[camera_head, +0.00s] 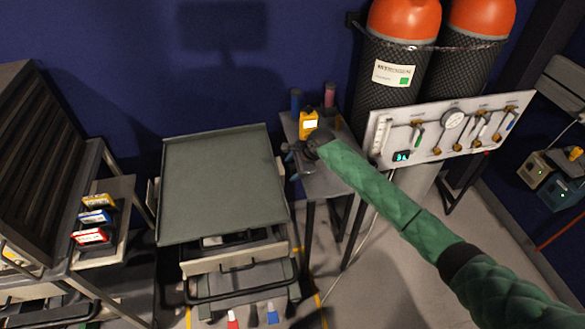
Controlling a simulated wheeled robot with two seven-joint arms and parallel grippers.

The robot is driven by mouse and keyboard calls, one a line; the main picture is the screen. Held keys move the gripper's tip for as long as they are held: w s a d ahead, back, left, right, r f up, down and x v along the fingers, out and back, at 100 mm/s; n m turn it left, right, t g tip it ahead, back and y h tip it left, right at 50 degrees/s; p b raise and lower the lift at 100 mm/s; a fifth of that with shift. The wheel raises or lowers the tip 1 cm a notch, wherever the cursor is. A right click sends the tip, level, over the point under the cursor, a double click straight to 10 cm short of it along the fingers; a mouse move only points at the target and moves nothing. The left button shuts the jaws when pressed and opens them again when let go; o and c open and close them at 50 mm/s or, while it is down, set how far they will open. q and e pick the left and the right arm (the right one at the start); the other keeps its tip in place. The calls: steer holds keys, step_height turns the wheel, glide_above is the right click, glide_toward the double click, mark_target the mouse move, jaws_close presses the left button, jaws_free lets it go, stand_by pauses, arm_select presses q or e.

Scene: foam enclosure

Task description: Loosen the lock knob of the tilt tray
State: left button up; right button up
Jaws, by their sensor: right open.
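The tilt tray (222,185) is a flat grey-green panel with a low rim, tilted on a frame in the middle of the view. My right arm comes in from the right in a green quilted sleeve. My right gripper (296,150) is dark and small, open, just right of the tray's upper right edge and over the small side table. I cannot make out the lock knob; it may be hidden by the gripper or the tray. My left gripper is not in view.
The small side table (318,183) holds a yellow meter (308,124) and several small bottles. Orange-topped cylinders (404,20) and a gauge panel (452,128) stand at right. A dark slatted rack (45,165) and a shelf with coloured boxes (95,217) stand at left.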

steer(key=shift+s+d+r, duration=0.1)
steer(key=shift+d+r, duration=0.15)
steer(key=shift+r, duration=0.05)
arm_select(q)
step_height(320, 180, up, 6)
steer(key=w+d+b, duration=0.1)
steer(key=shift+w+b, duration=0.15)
steer(key=shift+b, duration=0.25)
arm_select(e)
steer(key=shift+v, duration=3.4)
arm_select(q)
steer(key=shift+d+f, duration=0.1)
